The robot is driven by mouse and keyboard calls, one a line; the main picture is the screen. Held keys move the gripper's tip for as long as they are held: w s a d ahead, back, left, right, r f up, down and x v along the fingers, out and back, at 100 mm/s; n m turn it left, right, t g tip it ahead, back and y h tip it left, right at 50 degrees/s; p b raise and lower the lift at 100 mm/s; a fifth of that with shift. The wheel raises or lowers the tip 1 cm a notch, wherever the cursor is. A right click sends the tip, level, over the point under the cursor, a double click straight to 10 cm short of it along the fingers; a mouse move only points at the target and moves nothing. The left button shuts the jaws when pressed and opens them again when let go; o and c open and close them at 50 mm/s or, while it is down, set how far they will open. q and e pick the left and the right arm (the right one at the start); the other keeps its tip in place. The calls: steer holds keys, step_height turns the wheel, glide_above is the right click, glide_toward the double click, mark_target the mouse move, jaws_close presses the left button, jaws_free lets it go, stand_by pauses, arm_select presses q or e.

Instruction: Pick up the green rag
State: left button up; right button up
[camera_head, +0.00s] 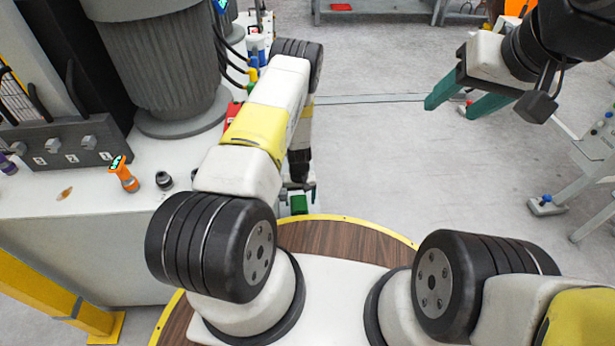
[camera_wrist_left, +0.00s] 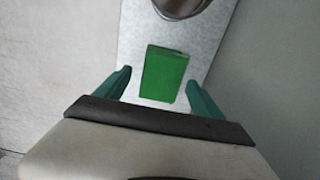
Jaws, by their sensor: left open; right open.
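The green rag (camera_head: 299,205) shows as a small green block just past the front edge of my base in the head view, partly hidden by my left arm. In the left wrist view the rag (camera_wrist_left: 164,74) lies on a narrow pale metal surface (camera_wrist_left: 212,38). My left gripper (camera_wrist_left: 158,77) is open, with one teal finger on either side of the rag and gaps on both sides. Whether its tips reach down to the rag's height I cannot tell. My right gripper (camera_head: 450,108) is open and empty, raised over the floor at the upper right.
A white bench (camera_head: 95,195) with a grey ribbed column (camera_head: 160,65) stands on the left. An orange-handled item (camera_head: 123,175) and a small black knob (camera_head: 164,181) are on it. A round metal part (camera_wrist_left: 182,5) is beyond the rag. Floor at centre right is clear.

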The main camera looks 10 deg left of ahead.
mark_target(300, 203)
arm_select(q)
steer(key=shift+f, duration=0.7)
steer(key=c, duration=1.6)
steer(key=shift+o, duration=0.2)
step_height(300, 203, up, 10)
